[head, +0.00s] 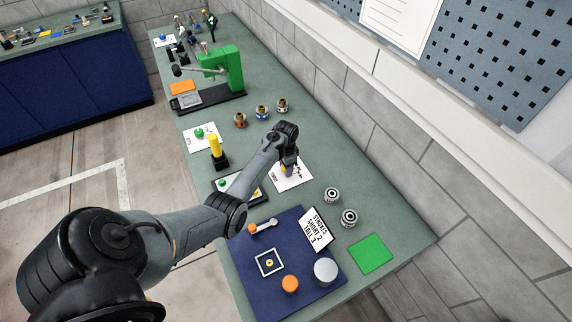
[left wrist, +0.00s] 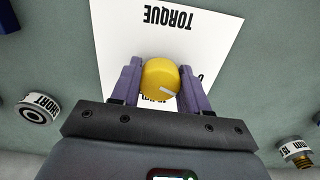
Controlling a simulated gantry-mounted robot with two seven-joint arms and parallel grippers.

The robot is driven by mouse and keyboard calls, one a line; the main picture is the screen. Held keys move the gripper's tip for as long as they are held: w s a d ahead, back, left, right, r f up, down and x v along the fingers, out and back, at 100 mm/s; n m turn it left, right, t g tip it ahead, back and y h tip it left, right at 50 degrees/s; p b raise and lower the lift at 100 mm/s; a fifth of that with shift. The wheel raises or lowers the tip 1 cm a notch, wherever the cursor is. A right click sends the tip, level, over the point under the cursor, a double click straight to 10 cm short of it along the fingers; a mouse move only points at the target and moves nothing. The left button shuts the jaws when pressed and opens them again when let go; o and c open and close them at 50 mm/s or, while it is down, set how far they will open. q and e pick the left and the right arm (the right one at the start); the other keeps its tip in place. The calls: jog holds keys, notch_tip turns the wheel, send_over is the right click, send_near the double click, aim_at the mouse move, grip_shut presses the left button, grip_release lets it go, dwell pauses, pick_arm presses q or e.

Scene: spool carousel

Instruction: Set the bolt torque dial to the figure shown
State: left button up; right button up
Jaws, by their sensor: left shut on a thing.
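The yellow dial (left wrist: 158,74) is a round knob on a white card (left wrist: 125,35) printed TORQUE in the left wrist view. A white pointer line on the dial points right and slightly down in that view. My left gripper (left wrist: 160,82) has a purple finger on each side of the dial and is shut on it. In the head view my left gripper (head: 288,168) reaches down over the white card (head: 296,181) on the green bench. The fingers and palm hide most of the card's other print, so I cannot read the figure. My right gripper is not in view.
A ring marked SHORT (left wrist: 38,109) and a brass fitting (left wrist: 297,150) flank the gripper. A blue mat (head: 240,265) with an orange knob (head: 290,284) and grey cylinder (head: 326,271) lies nearer. A green press (head: 232,70) stands farther back.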

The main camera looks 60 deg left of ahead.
pick_arm(q)
jog(key=m+p, duration=0.1)
jog(key=m, duration=0.1)
jog(key=shift+r+m+p, duration=0.2)
jog(key=shift+m+p, duration=0.2)
jog(key=m+p, duration=0.1)
jog(key=m, duration=0.2)
jog(key=shift+a+f+m, duration=0.1)
jog(key=shift+m, duration=0.2)
jog(key=m, duration=0.2)
jog(key=shift+m, duration=0.3)
jog(key=shift+f+m, duration=0.1)
jog(key=shift+m, duration=1.9)
jog(key=o, duration=1)
jog(key=shift+o, duration=0.2)
